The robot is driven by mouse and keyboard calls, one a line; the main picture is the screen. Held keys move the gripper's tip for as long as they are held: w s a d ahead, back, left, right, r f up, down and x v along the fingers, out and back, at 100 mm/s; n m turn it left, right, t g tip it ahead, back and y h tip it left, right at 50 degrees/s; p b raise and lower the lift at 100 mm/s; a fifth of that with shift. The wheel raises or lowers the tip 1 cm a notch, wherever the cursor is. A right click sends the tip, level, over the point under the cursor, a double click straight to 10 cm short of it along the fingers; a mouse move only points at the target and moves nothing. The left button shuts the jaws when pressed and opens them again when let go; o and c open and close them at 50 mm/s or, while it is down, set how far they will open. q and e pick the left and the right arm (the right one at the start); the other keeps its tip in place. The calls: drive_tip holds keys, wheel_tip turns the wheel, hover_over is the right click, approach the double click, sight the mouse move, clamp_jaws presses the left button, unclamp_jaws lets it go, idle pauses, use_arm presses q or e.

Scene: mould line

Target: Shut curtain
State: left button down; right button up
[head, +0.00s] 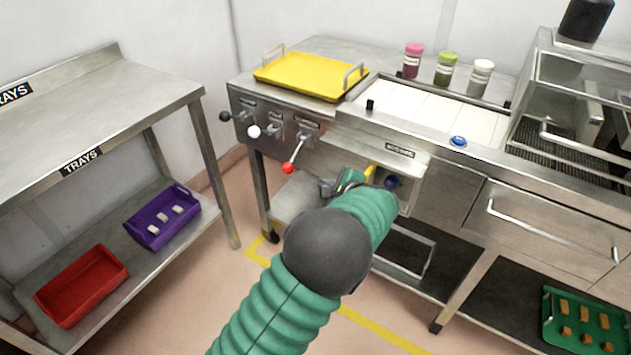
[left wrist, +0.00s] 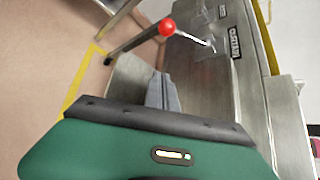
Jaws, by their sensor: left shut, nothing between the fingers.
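The red-knobbed lever (head: 287,168) juts out and down from the steel front panel, the rightmost of three levers. In the left wrist view, its red knob (left wrist: 167,27) is just beyond my fingertips, and a label reading CURTAIN (left wrist: 236,40) is on the panel beside it. My left gripper (head: 328,186) is to the right of and a little below the knob, with a gap between them. Its fingers (left wrist: 162,76) are shut and empty. My green forearm hides part of the machine's front. I cannot make out the curtain itself. My right gripper is out of view.
A white-knobbed lever (head: 254,131) and a black-knobbed lever (head: 225,116) stand left of the red one. A yellow tray (head: 310,76) sits on top. A steel rack (head: 105,120) on the left holds a purple tray (head: 146,239) and a red tray (head: 82,291). Floor between is clear.

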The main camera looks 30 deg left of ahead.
sight(294, 155)
use_arm(q)
drive_tip(key=w+a+f+b, duration=0.2)
drive_tip(key=a, duration=0.7)
drive_tip(key=shift+w+a+f+b, duration=0.2)
drive_tip(key=shift+w+a+b, duration=0.05)
drive_tip(key=shift+w+b, duration=0.15)
